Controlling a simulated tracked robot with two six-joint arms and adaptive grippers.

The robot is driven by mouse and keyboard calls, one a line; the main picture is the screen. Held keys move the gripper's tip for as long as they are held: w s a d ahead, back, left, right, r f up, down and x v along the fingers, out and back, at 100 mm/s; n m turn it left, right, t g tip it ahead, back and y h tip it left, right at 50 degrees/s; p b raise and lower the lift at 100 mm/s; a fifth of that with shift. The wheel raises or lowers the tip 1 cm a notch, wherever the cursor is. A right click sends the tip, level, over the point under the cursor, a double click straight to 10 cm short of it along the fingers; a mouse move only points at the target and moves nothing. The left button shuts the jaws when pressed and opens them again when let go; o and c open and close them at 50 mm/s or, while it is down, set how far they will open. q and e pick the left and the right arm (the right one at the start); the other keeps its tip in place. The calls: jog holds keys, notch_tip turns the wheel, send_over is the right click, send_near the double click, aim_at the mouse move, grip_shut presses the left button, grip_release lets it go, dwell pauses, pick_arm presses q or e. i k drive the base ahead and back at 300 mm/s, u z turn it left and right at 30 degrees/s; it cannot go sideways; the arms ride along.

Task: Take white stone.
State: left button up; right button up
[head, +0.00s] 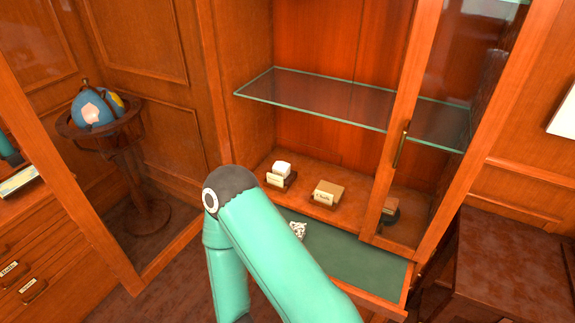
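A white stone-like block (282,168) sits on a small dark stand with a pale label, on the lower wooden shelf of the cabinet. To its right, a tan block (328,190) sits on a similar labelled stand. A black-and-white patterned piece (298,230) lies lower, on the green surface, partly behind my arm. My teal arm crosses the lower middle, its dark elbow in front of the cabinet and below the white block.
A glass shelf (318,98) spans the cabinet above the blocks. The glazed right door (400,120) covers a darker item (390,208). The left opening is clear. A green-topped pull-out (360,262) juts forward below. A globe (94,108) stands at left, a dark table (515,265) at right.

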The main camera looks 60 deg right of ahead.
aim_at(282, 169)
jog(key=z, duration=0.1)
jog(key=k, duration=1.1)
jog(key=z, duration=0.4)
jog(key=i, duration=1)
jog(key=z, duration=0.05)
